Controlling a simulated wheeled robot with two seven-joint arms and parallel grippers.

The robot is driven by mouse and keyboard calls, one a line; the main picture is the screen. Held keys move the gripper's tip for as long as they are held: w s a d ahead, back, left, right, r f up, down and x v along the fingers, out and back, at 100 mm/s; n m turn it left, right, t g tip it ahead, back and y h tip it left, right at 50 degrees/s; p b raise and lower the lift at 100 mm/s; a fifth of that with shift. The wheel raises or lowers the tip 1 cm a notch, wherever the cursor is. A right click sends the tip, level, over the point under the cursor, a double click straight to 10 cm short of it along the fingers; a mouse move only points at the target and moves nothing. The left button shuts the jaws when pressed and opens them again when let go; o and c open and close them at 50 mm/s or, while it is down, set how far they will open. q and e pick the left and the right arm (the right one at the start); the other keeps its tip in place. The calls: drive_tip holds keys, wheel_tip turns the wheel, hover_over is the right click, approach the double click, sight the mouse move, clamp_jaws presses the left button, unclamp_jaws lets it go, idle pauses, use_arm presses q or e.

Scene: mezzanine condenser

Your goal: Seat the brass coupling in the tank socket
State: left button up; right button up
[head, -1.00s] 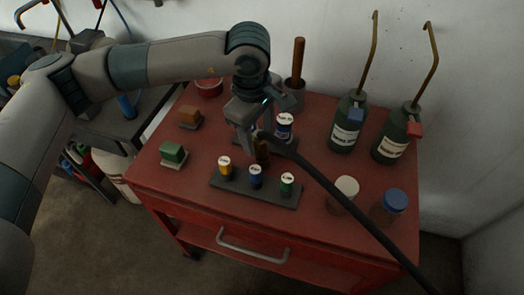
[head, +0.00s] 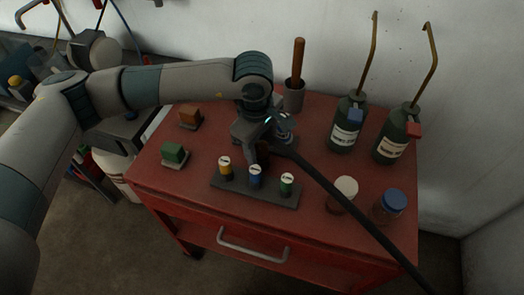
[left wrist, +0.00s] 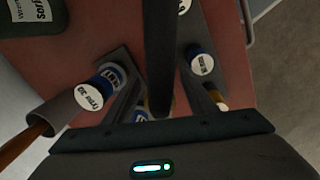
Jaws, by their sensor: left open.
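The dark brown-brass coupling (head: 263,152), at the end of a thick black hose (head: 335,193), stands mostly hidden under my left gripper (head: 259,143). A bit of brass also shows below the hose in the left wrist view (left wrist: 158,108). My left gripper is open, its fingers low on either side of the coupling. A blue cylinder with a white labelled top (left wrist: 93,90) stands on the rear plate, partly hidden in the head view. The front strip (head: 228,188) carries yellow (head: 226,170), blue (head: 256,177) and green (head: 287,184) labelled cylinders. I cannot tell which is the tank socket.
The red cart top (head: 190,215) holds a green block (head: 173,153), an orange block (head: 190,118), a cup with a wooden handle (head: 293,95), two dark bottles (head: 346,125) with brass tubes, and two jars (head: 388,206). The hose crosses the right front.

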use_arm(q)
clamp_jaws()
use_arm(e)
drive_tip(key=shift+s+a, duration=0.1)
drive_tip(key=shift+s, duration=0.2)
use_arm(q)
drive_tip(key=shift+r, duration=0.15)
